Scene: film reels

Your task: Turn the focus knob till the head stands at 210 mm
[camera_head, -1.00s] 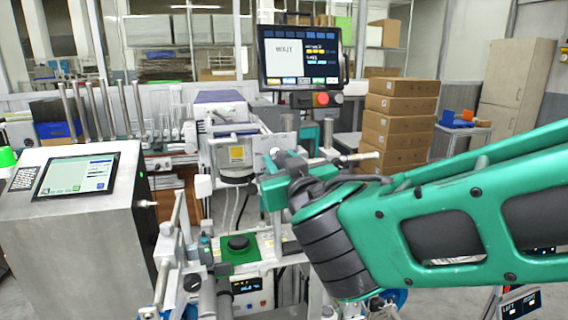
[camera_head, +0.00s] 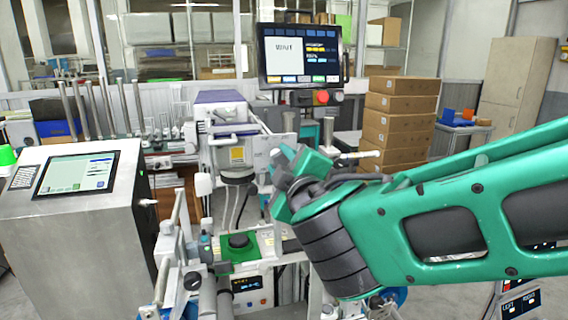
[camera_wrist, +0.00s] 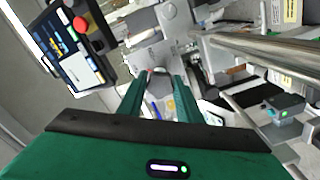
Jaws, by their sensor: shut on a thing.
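The focus knob (camera_wrist: 159,86) is a small grey round part between my fingertips in the wrist view; the fingers hide most of it in the camera_head view. My gripper (camera_wrist: 161,78) is shut on it, and its green fingers are rolled at a slant in the camera_head view (camera_head: 279,172). The head (camera_head: 237,158) is a grey-white unit with a yellow label, left of my gripper and above a green plate (camera_head: 226,254) with a black round piece. A small lit display (camera_head: 247,284) below is too small to read.
A monitor (camera_head: 300,54) with a red button (camera_head: 320,97) stands above and behind my gripper. A console with a screen (camera_head: 76,173) stands at the left. Stacked cartons (camera_head: 398,128) are behind at the right. Metal rails and bars crowd the space around the knob.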

